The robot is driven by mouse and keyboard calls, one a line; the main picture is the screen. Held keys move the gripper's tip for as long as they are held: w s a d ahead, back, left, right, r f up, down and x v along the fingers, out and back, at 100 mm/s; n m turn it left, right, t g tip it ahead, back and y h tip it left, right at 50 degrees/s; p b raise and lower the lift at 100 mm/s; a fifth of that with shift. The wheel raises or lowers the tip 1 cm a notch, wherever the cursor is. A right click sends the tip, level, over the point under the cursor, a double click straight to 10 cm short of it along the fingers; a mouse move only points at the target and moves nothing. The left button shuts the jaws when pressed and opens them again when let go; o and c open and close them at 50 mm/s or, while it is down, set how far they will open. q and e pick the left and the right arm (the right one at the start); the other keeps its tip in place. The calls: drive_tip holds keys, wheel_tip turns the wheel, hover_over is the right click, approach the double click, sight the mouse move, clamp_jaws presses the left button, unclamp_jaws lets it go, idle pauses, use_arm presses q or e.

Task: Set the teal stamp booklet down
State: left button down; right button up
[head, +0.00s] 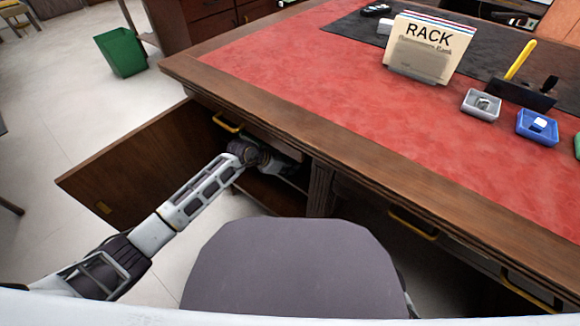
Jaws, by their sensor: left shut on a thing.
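My left arm reaches into the open compartment (262,188) under the desk's left part. My left gripper (291,168) is inside it, small and in shadow below the desk edge. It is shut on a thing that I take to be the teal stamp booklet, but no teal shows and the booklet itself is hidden. What lies under the gripper, and whether the held thing touches anything, I cannot tell. My right gripper is out of view.
The open wooden door (140,170) stands left of my arm. The desk's edge (300,125) overhangs the compartment. On the red desk top (330,75) are a RACK card holder (420,50), a grey tray (470,108) and a blue tray (525,133). A green bin (122,52) stands back left.

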use_arm(q)
drive_tip(key=shift+f, duration=0.1)
drive_tip(key=c, duration=1.9)
unclamp_jaws()
drive_tip(key=o, duration=0.4)
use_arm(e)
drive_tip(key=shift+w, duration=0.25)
use_arm(q)
drive_tip(key=shift+o, duration=0.2)
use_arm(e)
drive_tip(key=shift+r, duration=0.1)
use_arm(q)
drive_tip(key=shift+p+v, duration=0.4)
drive_tip(key=shift+v, duration=0.5)
drive_tip(key=p+v, duration=0.2)
drive_tip(key=v, duration=0.3)
drive_tip(key=shift+s+a+r, duration=0.1)
drive_tip(key=shift+a+r, duration=0.1)
drive_tip(key=shift+r, duration=0.15)
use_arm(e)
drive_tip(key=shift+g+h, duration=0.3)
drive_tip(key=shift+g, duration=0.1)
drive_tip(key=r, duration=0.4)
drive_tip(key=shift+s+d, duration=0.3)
